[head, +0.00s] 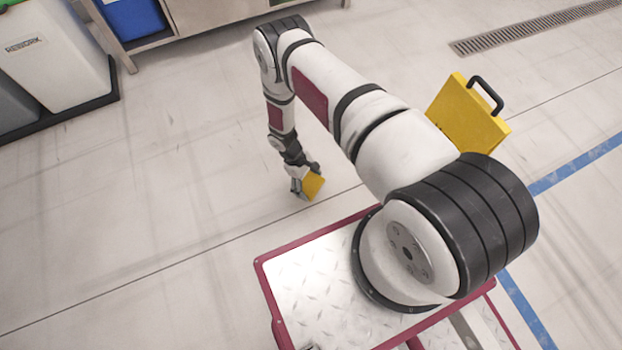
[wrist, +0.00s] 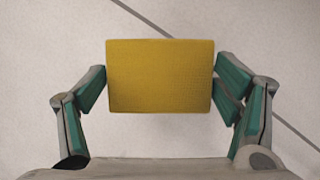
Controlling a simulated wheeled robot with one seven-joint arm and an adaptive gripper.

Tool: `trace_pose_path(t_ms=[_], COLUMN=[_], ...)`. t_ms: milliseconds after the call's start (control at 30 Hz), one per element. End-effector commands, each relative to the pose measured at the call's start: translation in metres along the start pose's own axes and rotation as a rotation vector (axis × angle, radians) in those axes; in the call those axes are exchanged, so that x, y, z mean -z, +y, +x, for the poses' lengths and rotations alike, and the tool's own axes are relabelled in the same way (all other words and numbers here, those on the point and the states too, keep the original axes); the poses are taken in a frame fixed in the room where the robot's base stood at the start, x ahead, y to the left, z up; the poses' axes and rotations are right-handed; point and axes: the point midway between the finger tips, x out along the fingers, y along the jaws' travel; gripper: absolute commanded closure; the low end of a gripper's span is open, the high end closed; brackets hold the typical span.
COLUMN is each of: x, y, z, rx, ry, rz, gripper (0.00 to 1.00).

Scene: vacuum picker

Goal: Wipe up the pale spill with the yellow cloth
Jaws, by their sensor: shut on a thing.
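The yellow cloth (wrist: 160,76) is a flat rectangular pad held between the two fingers of my gripper (wrist: 161,88) in the wrist view. In the head view the cloth (head: 314,186) shows at the end of my arm, with my gripper (head: 304,184) shut on it close to the pale floor. I cannot tell whether the cloth touches the floor. I cannot make out the pale spill in either view; the floor is pale too, and my arm and the cloth hide part of it.
A yellow folding floor sign (head: 466,112) with a black handle stands at the right, partly behind my arm. A white bin marked REWORK (head: 52,50) and a metal bench (head: 210,12) with a blue crate (head: 134,16) are at the back left. The floor (head: 150,200) at left is clear.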

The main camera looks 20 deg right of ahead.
Motion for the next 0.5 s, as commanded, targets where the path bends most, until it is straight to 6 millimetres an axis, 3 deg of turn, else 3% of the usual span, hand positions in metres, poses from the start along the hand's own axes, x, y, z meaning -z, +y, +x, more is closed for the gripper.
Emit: trace_pose_path(t_ms=[200,500], x=[-0.003,-0.003], y=[0.001,0.002], z=[-0.021,-0.025], rx=[0.001,0.001], ry=[0.0,0.0], rz=[0.001,0.001], gripper=[0.43,0.43])
